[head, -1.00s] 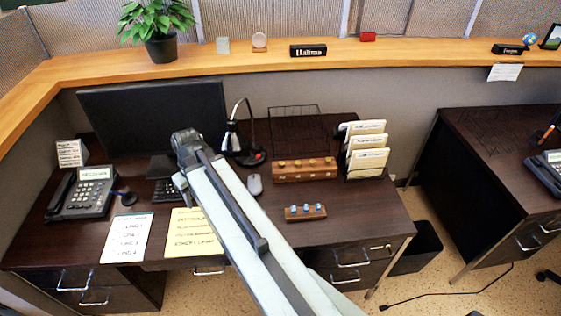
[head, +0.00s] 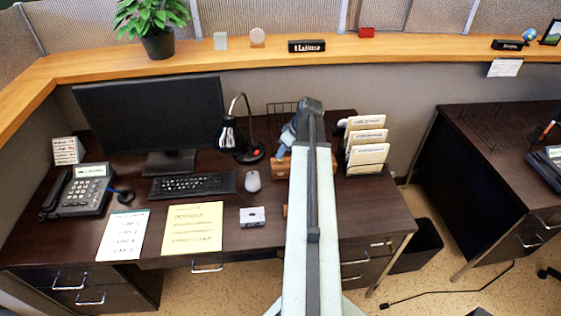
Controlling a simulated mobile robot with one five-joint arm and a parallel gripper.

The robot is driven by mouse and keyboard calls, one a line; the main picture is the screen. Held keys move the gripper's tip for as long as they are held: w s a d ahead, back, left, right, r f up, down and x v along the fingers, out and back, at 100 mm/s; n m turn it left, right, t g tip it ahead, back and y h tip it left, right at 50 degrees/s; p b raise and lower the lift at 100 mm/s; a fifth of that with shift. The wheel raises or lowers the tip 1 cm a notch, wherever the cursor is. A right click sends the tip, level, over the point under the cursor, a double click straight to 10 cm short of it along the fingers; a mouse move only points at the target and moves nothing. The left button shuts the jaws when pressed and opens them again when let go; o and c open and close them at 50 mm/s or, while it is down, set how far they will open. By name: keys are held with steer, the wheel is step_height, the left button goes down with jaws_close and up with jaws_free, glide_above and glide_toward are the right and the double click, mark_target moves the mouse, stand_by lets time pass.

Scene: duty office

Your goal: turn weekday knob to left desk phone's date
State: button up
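The left desk phone (head: 82,195) is dark grey and stands at the left of the desk. Its lit greenish display (head: 91,170) is too small to read. A wooden block (head: 281,168) lies behind my arm, which hides most of it and its knobs. Only a sliver of a smaller wooden block (head: 286,211) shows beside the arm. I cannot tell which knob is the weekday knob. My arm reaches up over the desk, and its bluish end part (head: 288,137) bends down near the larger block. The fingertips cannot be made out.
A monitor (head: 150,113), keyboard (head: 192,186), mouse (head: 253,181) and black lamp (head: 230,135) stand left of my arm. A small grey device (head: 252,217) and two paper sheets lie in front. A file holder (head: 366,171) stands right. The desk's front right is clear.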

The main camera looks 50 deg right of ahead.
steer(key=b+x, duration=0.3)
steer(key=x, duration=0.2)
steer(key=shift+f+b, duration=0.3)
steer(key=shift+b, duration=0.1)
steer(key=shift+r, duration=0.15)
jaws_close()
steer(key=m+h, duration=0.1)
steer(key=m, duration=0.3)
steer(key=shift+a+m+h, duration=0.2)
steer(key=shift+m+h, duration=0.1)
steer(key=shift+h, duration=0.1)
steer(key=shift+w+m+g+h, duration=0.1)
steer(key=shift+m+g+h, duration=0.5)
steer(key=shift+m, duration=1.4)
